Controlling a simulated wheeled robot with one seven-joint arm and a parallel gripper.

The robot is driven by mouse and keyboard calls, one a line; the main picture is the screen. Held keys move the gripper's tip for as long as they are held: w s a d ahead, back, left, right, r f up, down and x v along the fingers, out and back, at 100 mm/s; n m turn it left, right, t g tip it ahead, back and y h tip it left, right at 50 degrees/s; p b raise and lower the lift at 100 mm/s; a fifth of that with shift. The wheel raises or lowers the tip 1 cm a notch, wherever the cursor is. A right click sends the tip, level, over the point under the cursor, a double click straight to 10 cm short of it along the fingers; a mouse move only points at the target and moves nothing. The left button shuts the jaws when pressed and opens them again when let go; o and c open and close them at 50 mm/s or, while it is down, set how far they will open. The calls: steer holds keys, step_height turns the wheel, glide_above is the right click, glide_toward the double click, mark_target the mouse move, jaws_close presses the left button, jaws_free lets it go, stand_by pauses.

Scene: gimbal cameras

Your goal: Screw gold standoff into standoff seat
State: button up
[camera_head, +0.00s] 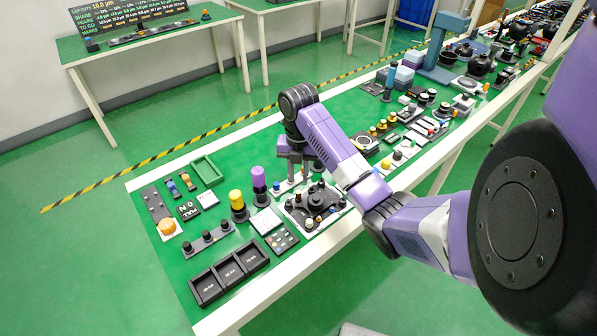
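My gripper (298,178) points down over the left part of the long green bench, just behind a grey plate (291,206) that carries several dark round parts. Its fingers are small and partly merge with the parts behind them, so I cannot tell whether they are open or hold anything. A small white plate with a blue part (279,187) lies just left of the fingertips. I cannot make out the gold standoff or its seat for certain among the small parts here. My forearm hides some of the bench to the right of the gripper.
A yellow-topped cylinder (236,199) and a purple cylinder (259,179) stand upright left of my gripper. A black three-compartment tray (231,274) lies at the front left, and a green tray (207,171) at the back left. Many fixtures crowd the bench to the right.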

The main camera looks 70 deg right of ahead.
mark_target(299, 192)
steer(key=shift+f+p, duration=0.35)
steer(key=shift+f, duration=3.2)
jaws_close()
